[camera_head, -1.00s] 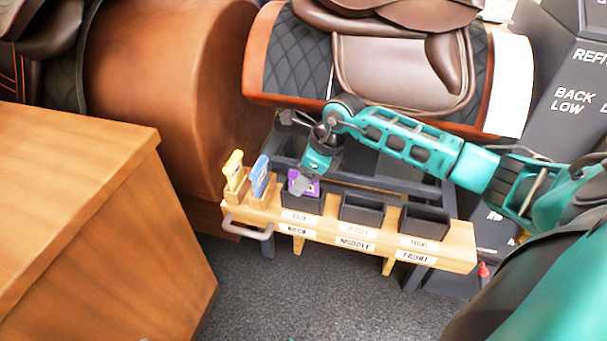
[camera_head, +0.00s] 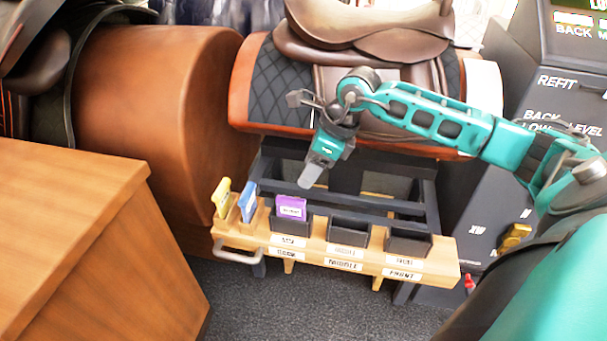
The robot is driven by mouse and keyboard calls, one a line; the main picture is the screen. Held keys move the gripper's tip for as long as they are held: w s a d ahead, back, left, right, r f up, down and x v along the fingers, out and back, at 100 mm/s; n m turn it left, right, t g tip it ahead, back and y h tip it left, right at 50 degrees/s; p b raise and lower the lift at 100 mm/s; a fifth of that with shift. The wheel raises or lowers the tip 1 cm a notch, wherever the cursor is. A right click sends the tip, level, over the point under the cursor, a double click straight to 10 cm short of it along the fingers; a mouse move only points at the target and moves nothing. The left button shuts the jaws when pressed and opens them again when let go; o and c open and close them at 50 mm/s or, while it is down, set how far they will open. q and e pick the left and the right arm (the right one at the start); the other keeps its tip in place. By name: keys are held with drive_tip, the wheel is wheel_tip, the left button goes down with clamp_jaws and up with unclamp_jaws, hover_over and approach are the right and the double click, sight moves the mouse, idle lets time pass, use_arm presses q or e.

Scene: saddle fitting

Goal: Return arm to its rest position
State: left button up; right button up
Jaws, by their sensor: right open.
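My right arm comes in from the right, teal and dark grey. Its gripper (camera_head: 312,180) points down above and behind the wooden rack, in front of the saddle stand, and holds nothing that I can see. It is apart from the purple card (camera_head: 291,208), which stands in the left black bin (camera_head: 287,224) of the rack. The fingertips are small and seen nearly edge-on. My left gripper is not in view.
The wooden rack (camera_head: 440,269) also has two empty-looking black bins, a yellow card (camera_head: 221,198) and a blue card (camera_head: 247,201). A brown saddle (camera_head: 375,40) sits behind my right arm. A wooden cabinet (camera_head: 70,220) stands at left. Grey carpet (camera_head: 270,310) is clear in front.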

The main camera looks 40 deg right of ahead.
drive_tip(key=shift+s+r, duration=0.1)
drive_tip(key=shift+r, duration=0.15)
idle(0.4)
